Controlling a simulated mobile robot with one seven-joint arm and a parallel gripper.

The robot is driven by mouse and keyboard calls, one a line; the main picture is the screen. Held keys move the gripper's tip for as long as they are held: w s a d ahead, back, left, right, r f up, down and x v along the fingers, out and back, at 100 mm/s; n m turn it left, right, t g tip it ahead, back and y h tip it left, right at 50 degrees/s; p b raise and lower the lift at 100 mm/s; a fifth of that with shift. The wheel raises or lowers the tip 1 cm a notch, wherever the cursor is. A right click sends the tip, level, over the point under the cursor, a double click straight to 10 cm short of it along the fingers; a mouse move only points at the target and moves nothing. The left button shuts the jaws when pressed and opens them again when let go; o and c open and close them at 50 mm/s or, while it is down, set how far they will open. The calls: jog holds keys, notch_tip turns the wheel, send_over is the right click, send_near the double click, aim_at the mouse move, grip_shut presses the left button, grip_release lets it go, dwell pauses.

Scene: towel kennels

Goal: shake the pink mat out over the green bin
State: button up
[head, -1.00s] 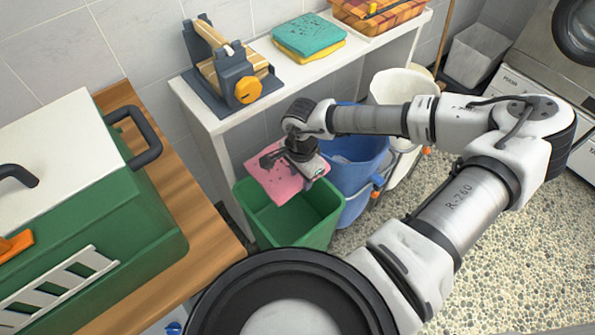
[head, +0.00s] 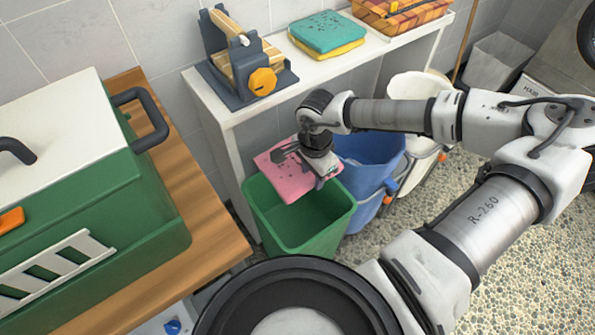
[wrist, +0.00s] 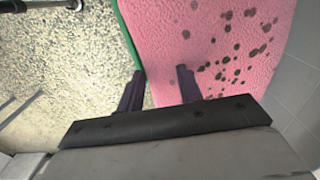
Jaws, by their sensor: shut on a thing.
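The pink mat (head: 290,181) hangs from my gripper (head: 321,177) over the open top of the green bin (head: 305,232). In the wrist view the pink mat (wrist: 225,50) is covered with several dark specks. My gripper (wrist: 160,85) has its two dark fingers at the mat's near edge, shut on it. The bin's green rim (wrist: 126,40) shows along the mat's left side. The inside bottom of the bin is mostly hidden in the head view.
A blue bucket (head: 367,160) stands right of the bin. A white shelf (head: 213,105) behind holds a wooden-slatted device (head: 240,65) and a teal mat (head: 328,32) with dark specks. A green kennel (head: 80,200) stands on a wooden top at left.

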notch_tip(320, 180, up, 7)
jog(key=p, duration=0.4)
notch_tip(320, 180, down, 7)
jog(key=b, duration=0.7)
jog(key=shift+f, duration=0.2)
notch_tip(320, 180, up, 8)
jog(key=p, duration=0.4)
jog(key=shift+f, duration=0.25)
notch_tip(320, 180, down, 8)
jog(key=b, duration=0.7)
jog(key=shift+r, duration=0.2)
notch_tip(320, 180, up, 8)
jog(key=p, duration=0.4)
jog(key=shift+f, duration=0.35)
notch_tip(320, 180, down, 7)
jog(key=b, duration=0.7)
jog(key=shift+f, duration=0.15)
